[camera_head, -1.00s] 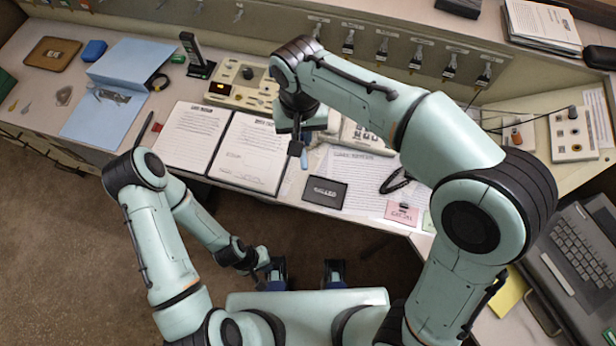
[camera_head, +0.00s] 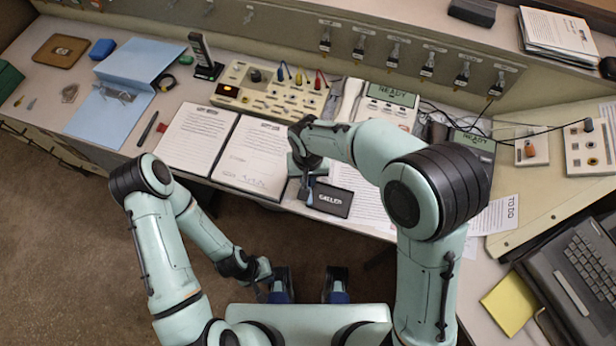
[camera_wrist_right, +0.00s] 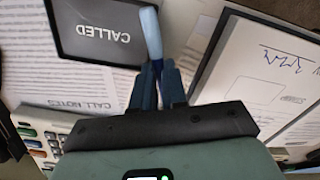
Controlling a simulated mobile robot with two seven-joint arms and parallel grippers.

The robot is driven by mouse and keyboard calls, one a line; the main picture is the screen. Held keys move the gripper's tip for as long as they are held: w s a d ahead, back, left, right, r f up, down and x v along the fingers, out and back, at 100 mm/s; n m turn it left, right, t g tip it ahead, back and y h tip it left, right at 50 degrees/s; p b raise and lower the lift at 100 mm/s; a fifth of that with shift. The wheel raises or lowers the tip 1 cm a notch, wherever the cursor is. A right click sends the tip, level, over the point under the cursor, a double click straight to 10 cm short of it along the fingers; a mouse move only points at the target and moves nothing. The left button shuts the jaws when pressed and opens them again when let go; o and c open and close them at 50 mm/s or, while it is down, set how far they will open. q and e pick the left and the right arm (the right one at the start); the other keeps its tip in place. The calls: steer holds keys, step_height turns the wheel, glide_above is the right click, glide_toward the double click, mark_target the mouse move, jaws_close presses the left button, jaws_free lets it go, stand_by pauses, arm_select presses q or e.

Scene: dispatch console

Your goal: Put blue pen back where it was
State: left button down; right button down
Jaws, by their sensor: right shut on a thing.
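The blue pen (camera_wrist_right: 152,35) is between the fingertips of my right gripper (camera_wrist_right: 158,75) in the right wrist view, its light-blue end sticking out past them. My right gripper (camera_head: 308,180) is shut on it, over the gap between the open notebook and the black CALLED pad. In the head view the pen is a small blue sliver (camera_head: 309,193), mostly hidden by the gripper. The pen overlaps the pad's edge in the wrist view; I cannot tell whether it touches anything. My left gripper (camera_head: 264,274) hangs low in front of the desk, its fingers too unclear to read.
The black CALLED pad (camera_head: 328,199) lies right beside my right gripper. The open notebook (camera_head: 252,155) is to its left, call-note papers (camera_head: 365,200) to its right. A switch panel (camera_head: 268,90) stands behind. A dark pen (camera_head: 148,128) lies left of the notebook.

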steer(key=shift+f, duration=0.3)
steer(key=shift+f, duration=0.15)
steer(key=c, duration=1.2)
jaws_free()
steer(key=shift+o, duration=0.2)
step_height(320, 180, up, 12)
steer(key=p, duration=0.1)
steer(key=shift+r, duration=0.2)
